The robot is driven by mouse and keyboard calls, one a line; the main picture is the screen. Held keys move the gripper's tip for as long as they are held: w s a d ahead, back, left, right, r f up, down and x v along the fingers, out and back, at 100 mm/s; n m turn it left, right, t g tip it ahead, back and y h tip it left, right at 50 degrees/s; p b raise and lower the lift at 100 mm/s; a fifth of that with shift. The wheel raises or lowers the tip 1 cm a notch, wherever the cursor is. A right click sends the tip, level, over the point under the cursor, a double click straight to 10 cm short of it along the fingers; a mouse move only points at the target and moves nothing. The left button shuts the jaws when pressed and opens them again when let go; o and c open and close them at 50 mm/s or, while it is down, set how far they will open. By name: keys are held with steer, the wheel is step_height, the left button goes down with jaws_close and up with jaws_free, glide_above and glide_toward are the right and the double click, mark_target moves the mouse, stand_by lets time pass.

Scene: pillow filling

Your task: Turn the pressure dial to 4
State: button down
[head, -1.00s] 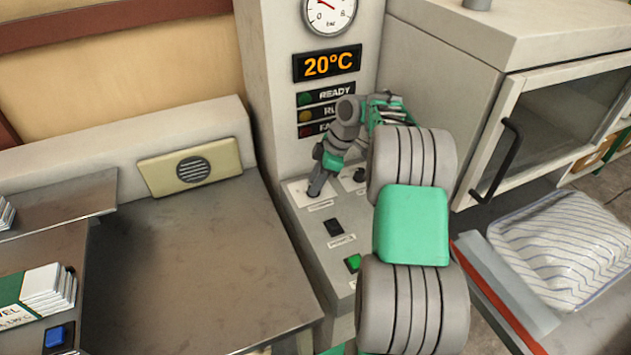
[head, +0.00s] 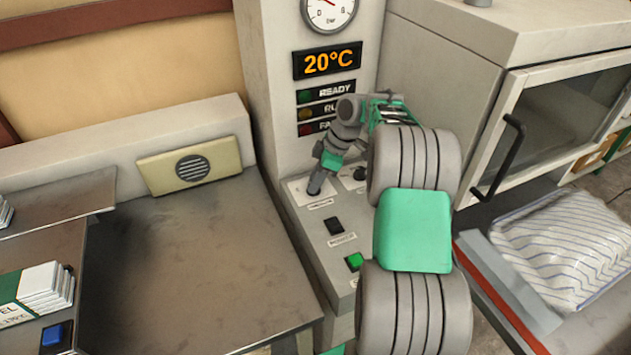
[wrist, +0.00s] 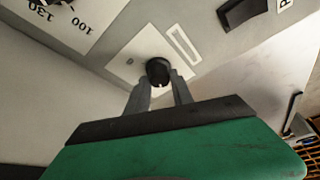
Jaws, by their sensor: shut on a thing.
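A small black knob (wrist: 157,67) stands on a white plate (wrist: 127,58) on the grey control panel (head: 345,262). In the wrist view my gripper (wrist: 160,80) has one finger on each side of the knob and is shut on it. In the head view my gripper (head: 314,188) reaches down to the left knob of the panel and hides most of it. The knob's pointer and scale cannot be read. The round gauge (head: 328,12) above is cut off by the frame; its needle points to the upper left.
A second black dial (head: 360,174) sits to the right; its plate with 100 and 130 (wrist: 68,20) shows in the wrist view. A black rocker switch (head: 334,225) and a green button (head: 354,261) lie nearer. A metal table (head: 190,270) is at left.

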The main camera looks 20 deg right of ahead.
steer(key=m+t+b, duration=0.1)
steer(key=m+b, duration=0.1)
steer(key=m, duration=0.1)
steer(key=m+h+b, duration=0.1)
steer(key=m+b, duration=0.1)
steer(key=shift+s+a+f+m+t, duration=0.1)
steer(key=shift+s+a+m+t, duration=0.1)
steer(key=shift+m+t, duration=0.2)
steer(key=m+h+b, duration=0.1)
steer(key=m, duration=0.1)
steer(key=m+h, duration=0.1)
steer(key=m, duration=0.1)
steer(key=shift+m+t+b, duration=0.3)
steer(key=shift+m+b, duration=0.05)
steer(key=shift+m, duration=0.05)
steer(key=c, duration=1.1)
jaws_free()
steer(key=shift+r, duration=0.2)
steer(key=v, duration=0.7)
steer(key=shift+s+a+r, duration=0.15)
steer(key=shift+r, duration=0.1)
